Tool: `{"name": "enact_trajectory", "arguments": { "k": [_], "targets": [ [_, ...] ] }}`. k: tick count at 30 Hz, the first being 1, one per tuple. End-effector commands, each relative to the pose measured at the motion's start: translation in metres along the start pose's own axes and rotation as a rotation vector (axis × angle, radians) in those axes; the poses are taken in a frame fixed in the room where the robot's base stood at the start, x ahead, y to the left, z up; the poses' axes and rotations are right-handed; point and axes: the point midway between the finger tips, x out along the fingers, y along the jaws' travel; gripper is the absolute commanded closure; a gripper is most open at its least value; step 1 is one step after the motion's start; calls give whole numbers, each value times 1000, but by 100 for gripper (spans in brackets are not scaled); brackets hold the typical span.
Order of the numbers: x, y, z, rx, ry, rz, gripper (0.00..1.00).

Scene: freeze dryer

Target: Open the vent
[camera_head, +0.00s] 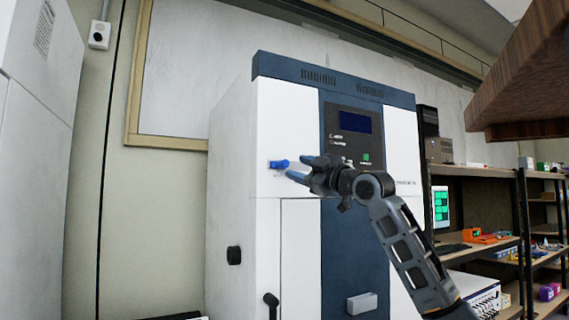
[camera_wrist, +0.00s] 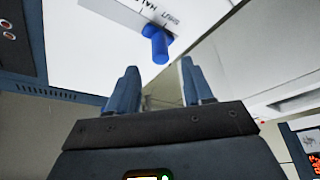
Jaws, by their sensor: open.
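The freeze dryer (camera_head: 262,130) is a tall white cabinet with a dark blue centre panel and top band. A small blue vent knob (camera_head: 279,164) sticks out of its white front, left of the panel. In the wrist view the vent knob (camera_wrist: 154,42) shows as a blue cylinder on the white face, beside printed lettering. My gripper (camera_head: 302,169) is close to the knob, just to its right in the head view. In the wrist view my gripper (camera_wrist: 158,72) is open and empty, and the knob appears beyond the gap between the fingertips. I see no contact.
A display and buttons (camera_head: 355,122) sit on the panel above my gripper. A black handle (camera_head: 270,300) and a dark side knob (camera_head: 234,255) are lower down. Shelves (camera_head: 480,167) with equipment stand at the right. A brown wooden piece (camera_head: 520,75) overhangs at upper right.

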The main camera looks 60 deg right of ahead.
Motion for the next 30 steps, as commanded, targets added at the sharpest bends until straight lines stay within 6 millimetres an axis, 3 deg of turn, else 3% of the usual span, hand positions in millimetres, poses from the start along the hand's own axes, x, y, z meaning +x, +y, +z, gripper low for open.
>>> {"name": "enact_trajectory", "arguments": {
  "k": [6, 12, 24, 30],
  "targets": [
    [36, 1, -3, 1, 1, -1, 49],
    [59, 0, -2, 2, 1, -1, 49],
    [66, -1, -1, 2, 2, 1, 50],
    [65, -1, -1, 2, 2, 1, 69]
  ]
}}
